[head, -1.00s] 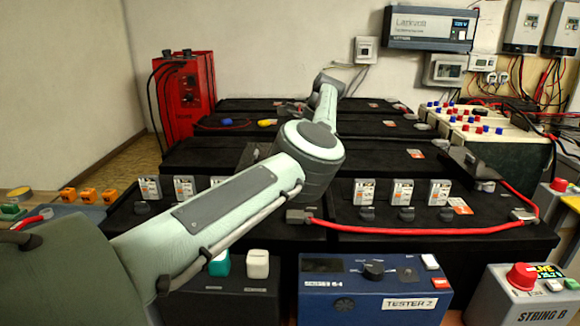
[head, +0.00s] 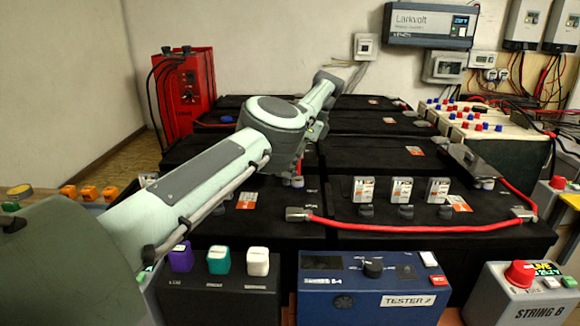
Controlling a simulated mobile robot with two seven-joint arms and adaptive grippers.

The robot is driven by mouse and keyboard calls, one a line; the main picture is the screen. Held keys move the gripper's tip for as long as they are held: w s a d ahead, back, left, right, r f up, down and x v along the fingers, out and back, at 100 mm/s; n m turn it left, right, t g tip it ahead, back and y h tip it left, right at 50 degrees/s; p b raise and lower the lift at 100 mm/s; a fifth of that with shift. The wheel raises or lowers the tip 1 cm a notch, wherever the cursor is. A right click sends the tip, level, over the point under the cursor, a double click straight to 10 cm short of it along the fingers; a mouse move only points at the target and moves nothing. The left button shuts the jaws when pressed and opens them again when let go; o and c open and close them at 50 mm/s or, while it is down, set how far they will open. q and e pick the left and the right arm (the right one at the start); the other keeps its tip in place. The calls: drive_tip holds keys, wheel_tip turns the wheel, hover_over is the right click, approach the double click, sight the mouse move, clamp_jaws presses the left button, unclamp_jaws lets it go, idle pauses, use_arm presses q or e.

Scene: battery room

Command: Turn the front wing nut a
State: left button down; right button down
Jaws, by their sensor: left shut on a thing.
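My left arm comes in from the left and reaches over the front black batteries. My left gripper (head: 299,168) points down at the rear of the front left battery (head: 275,225), mostly hidden behind my own arm links. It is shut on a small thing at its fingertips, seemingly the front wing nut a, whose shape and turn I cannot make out. A small red and pale part (head: 297,182) shows just below the fingertips. My right gripper is not in view.
A red cable (head: 400,226) arcs across the front batteries. A red charger (head: 189,92) stands back left.

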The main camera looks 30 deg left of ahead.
use_arm(q)
drive_tip(key=c, duration=1.6)
unclamp_jaws()
drive_tip(key=shift+d, duration=0.1)
